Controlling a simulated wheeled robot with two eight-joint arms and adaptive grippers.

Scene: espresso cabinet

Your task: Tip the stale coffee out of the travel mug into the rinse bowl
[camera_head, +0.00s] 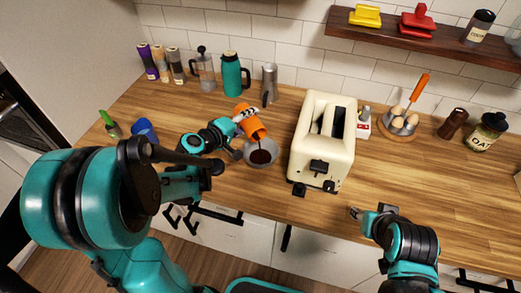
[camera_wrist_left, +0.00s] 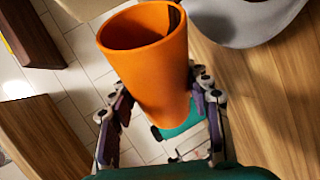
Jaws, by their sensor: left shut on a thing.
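The orange travel mug (camera_head: 253,127) is tilted, its open end hanging over the grey rinse bowl (camera_head: 274,147). Dark brown coffee (camera_head: 260,157) shows in the bowl. My left gripper (camera_head: 243,118) is shut around the mug. In the left wrist view the mug (camera_wrist_left: 155,75) fills the middle between the two fingers of my left gripper (camera_wrist_left: 160,115); part of the bowl (camera_wrist_left: 238,27) shows at the top right. How much coffee is left inside the mug is hidden. My right gripper (camera_head: 357,213) is at the counter's front edge, away from the mug; its finger gap is too small to judge.
A cream toaster (camera_head: 315,160) stands just right of the bowl. Behind are a steel tumbler (camera_head: 269,83), a teal flask (camera_head: 231,75) and a French press (camera_head: 203,70). A blue cup (camera_head: 144,130) stands to the left. The front-right counter is largely clear.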

